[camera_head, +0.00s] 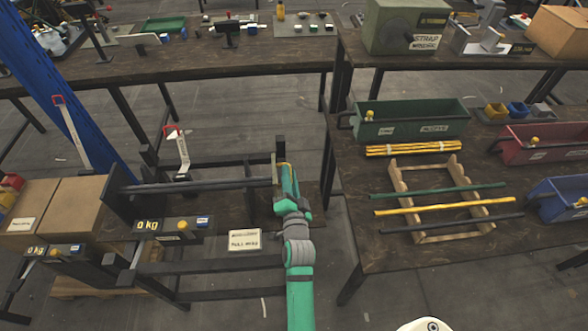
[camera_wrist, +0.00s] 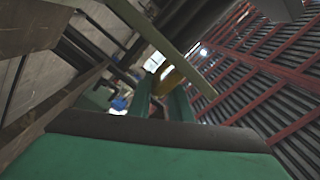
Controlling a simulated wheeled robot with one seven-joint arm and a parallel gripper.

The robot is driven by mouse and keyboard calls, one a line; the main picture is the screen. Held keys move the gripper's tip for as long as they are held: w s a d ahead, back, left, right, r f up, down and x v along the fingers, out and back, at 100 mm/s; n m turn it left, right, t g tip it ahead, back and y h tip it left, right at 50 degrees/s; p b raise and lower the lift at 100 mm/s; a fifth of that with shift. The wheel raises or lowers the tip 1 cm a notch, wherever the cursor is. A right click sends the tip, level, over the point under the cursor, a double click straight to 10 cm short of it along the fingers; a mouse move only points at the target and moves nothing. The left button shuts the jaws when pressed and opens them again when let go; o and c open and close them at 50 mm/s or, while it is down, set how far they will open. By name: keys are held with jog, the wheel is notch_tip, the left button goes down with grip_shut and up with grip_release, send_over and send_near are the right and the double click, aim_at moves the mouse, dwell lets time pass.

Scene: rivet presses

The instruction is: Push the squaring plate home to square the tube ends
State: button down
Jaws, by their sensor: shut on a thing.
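The squaring plate (camera_head: 275,169) stands upright at the right end of the press on the left bench. In the wrist view it is a thin tan-grey slab (camera_wrist: 165,42) seen edge-on, running diagonally. My gripper (camera_head: 286,172) is at the plate's right side. In the wrist view its green fingers (camera_wrist: 162,92) are closed around a yellowish piece (camera_wrist: 172,78) that appears to belong to the plate. Dark tubes (camera_head: 205,185) lie level in the press, their right ends close to the plate. Whether they touch it cannot be told.
A wooden rack (camera_head: 405,190) with green, yellow and dark tubes is on the right table, beside a yellow bundle (camera_head: 413,148) and a green bin (camera_head: 410,120). A labelled sign (camera_head: 245,240) stands at the bench front. Cardboard boxes (camera_head: 70,208) are at the left.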

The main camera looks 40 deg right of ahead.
jog(key=shift+w+a+f, duration=0.25)
jog(key=shift+a+f, duration=0.15)
jog(key=shift+f, duration=0.15)
jog(key=c, duration=1.9)
grip_release()
jog(key=shift+a, duration=0.1)
jog(key=shift+o, duration=0.5)
jog(key=shift+r, duration=0.1)
jog(key=shift+s+d+r, duration=0.15)
jog(key=shift+d+r, duration=0.05)
jog(key=shift+d, duration=0.05)
jog(key=v, duration=1)
jog(key=shift+s+a, duration=0.25)
jog(key=shift+s, duration=0.1)
jog(key=shift+r, duration=0.1)
